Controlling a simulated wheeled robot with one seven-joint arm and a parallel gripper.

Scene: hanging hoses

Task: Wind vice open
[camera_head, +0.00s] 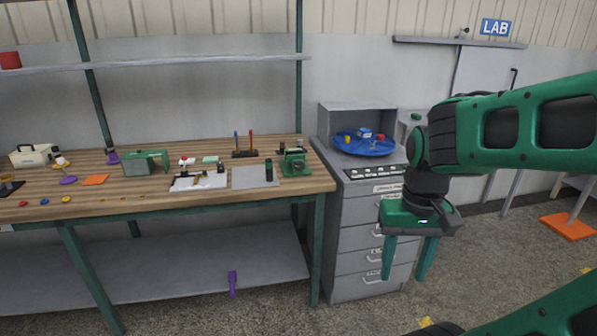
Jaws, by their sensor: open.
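A green and grey device (146,163) stands on the wooden workbench (120,208), left of its middle. A second green device (295,163) with a rounded part stands near the bench's right end. Either could be the vice; at this size I cannot tell which, and no winding handle shows clearly. My gripper (406,278) points down in front of the grey drawer cabinet, right of the bench. Its two green fingers are apart with nothing between them. It touches neither device.
The drawer cabinet (346,245) carries a blue round tray (364,148) with small items. A white board (199,182), a grey mat (254,178) and several small parts lie on the bench. A purple object (232,283) is at the lower shelf's edge. Open floor lies in front.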

